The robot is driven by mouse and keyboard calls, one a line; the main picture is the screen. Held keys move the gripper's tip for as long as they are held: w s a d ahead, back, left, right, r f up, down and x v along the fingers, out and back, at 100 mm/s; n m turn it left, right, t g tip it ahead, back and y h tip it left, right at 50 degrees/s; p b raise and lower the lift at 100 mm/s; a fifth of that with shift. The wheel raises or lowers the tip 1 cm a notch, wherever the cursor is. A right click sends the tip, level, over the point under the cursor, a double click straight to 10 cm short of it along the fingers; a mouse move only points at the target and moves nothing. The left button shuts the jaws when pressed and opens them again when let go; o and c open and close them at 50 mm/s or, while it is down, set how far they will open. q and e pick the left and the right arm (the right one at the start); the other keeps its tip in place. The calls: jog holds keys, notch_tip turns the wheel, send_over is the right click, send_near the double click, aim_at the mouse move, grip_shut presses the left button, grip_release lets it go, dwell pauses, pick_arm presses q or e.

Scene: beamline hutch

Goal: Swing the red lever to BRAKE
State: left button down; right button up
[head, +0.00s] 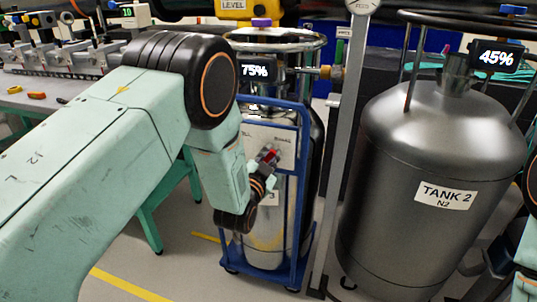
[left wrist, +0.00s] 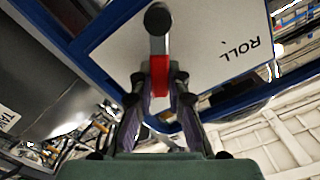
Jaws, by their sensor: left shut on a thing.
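The red lever (head: 268,153) is on a white panel (head: 285,152) at the front of a blue cart (head: 304,190), which carries a silver tank. My left gripper (head: 270,160) is at the lever, partly hidden by its own wrist. In the left wrist view, the two fingers (left wrist: 161,90) are shut on the lever's red part (left wrist: 160,70), one on each side. The lever's grey bar runs up to a dark round end there. The panel (left wrist: 205,45) reads ROLL to the right of the lever. BRAKE is not legible in either view. My right gripper is not in view.
A large grey tank (head: 440,135) labelled TANK 2 stands right of the cart, with a grey post (head: 343,130) between them. A bench (head: 25,98) with small tools is at the left. Yellow lines mark the floor.

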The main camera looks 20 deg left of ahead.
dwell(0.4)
pick_arm(q)
jog(key=c, duration=1.3)
grip_release()
jog(key=s, duration=1.2)
jog(key=shift+a, duration=0.2)
